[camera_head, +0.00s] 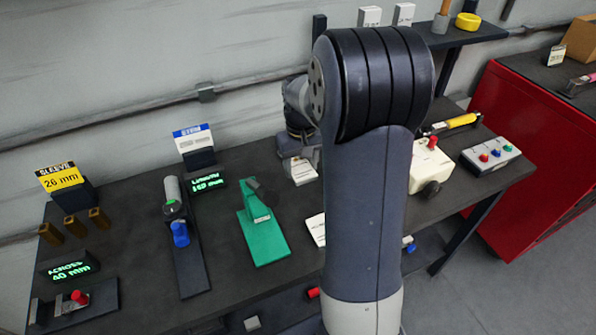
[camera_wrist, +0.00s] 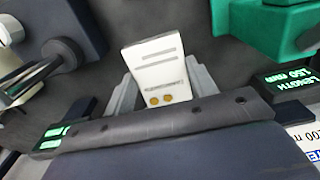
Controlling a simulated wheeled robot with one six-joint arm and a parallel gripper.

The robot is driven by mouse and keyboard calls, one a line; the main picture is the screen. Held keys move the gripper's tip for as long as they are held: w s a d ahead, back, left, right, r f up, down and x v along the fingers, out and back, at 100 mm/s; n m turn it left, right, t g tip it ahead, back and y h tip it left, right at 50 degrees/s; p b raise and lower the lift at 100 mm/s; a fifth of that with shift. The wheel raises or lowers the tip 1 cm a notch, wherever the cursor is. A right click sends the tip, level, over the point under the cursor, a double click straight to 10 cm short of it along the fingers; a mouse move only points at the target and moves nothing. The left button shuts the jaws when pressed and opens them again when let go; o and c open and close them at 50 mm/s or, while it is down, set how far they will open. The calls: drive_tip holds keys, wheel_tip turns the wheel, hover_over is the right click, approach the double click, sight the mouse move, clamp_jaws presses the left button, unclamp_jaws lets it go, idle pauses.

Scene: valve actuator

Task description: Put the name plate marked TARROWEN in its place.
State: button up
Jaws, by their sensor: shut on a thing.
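My gripper (camera_wrist: 160,88) is shut on a white plate (camera_wrist: 155,62) with grey lines of print and two orange dots at one end. The print is too small to read, so I cannot tell whether it says TARROWEN. In the head view a white plate (camera_head: 303,173) shows below my wrist, beside my arm, apparently above the dark bench; my fingers are hard to make out there. My arm covers the middle of the bench, and I cannot make out a seat for the plate.
On the bench (camera_head: 135,215) stand a green fixture (camera_head: 262,238), a LENGTH display (camera_head: 207,182), a blue-knobbed fixture (camera_head: 180,234) and a yellow SLEEVE sign (camera_head: 60,178). Right of my arm are a white box with a red knob (camera_head: 428,170) and a button box (camera_head: 490,154). A white card (camera_head: 316,229) lies beside my arm.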

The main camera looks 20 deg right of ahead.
sight(301, 196)
drive_tip(key=shift+w+d+f, duration=0.15)
drive_tip(key=shift+w, duration=0.05)
wheel_tip(301, 196, down, 9)
drive_tip(key=shift+f+p, duration=0.2)
drive_tip(key=shift+p, duration=0.5)
drive_tip(key=shift+f, duration=0.2)
drive_tip(key=o, duration=1.1)
drive_tip(key=shift+r, duration=0.2)
wheel_tip(301, 196, up, 12)
drive_tip(key=shift+r+b, duration=0.1)
drive_tip(key=shift+b, duration=0.45)
